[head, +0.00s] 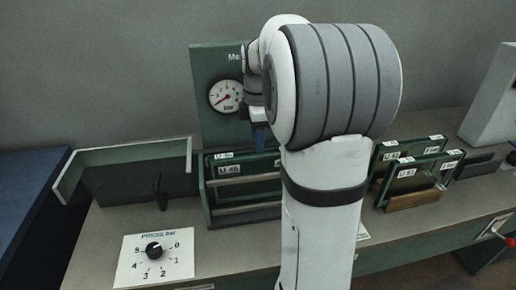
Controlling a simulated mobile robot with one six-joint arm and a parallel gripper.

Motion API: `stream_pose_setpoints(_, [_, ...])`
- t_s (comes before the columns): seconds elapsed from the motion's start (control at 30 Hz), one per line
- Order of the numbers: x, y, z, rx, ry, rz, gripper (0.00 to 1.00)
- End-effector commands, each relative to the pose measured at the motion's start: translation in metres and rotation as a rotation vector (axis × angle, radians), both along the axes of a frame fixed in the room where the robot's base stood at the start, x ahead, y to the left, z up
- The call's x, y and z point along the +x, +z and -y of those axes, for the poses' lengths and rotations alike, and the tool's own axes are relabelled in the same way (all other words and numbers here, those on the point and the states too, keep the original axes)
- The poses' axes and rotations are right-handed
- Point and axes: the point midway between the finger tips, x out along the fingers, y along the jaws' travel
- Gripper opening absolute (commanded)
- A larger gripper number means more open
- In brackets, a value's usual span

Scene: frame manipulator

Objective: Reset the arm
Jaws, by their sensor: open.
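My arm (325,185) rises through the middle of the head view, with a large grey and white joint at the top. Its far links fold behind that joint to the left. The end of my gripper (260,136) shows only in part, as a small dark and blue piece left of the arm. It is open, with nothing seen in it. It hangs in front of the green gauge panel (205,75), above the slotted frame rack (208,205). The rest of the gripper is hidden by my arm.
A pressure gauge (226,96) is on the panel. A press dial plate (155,258) lies front left on the bench, with an open green tray (120,155) behind it. More labelled frames (405,180) stand right of my arm. A white box (492,100) stands far right.

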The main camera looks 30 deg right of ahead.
Motion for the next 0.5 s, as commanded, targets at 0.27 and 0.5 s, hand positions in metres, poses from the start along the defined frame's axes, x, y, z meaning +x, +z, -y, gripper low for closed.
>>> stream_pose_setpoints(0.27, [0.000, 0.011, 0.000, 0.000, 0.000, 0.000, 0.45])
stream_pose_setpoints(0.5, [-0.028, 0.014, -0.033, -0.007, -0.189, 0.039, 0.45])
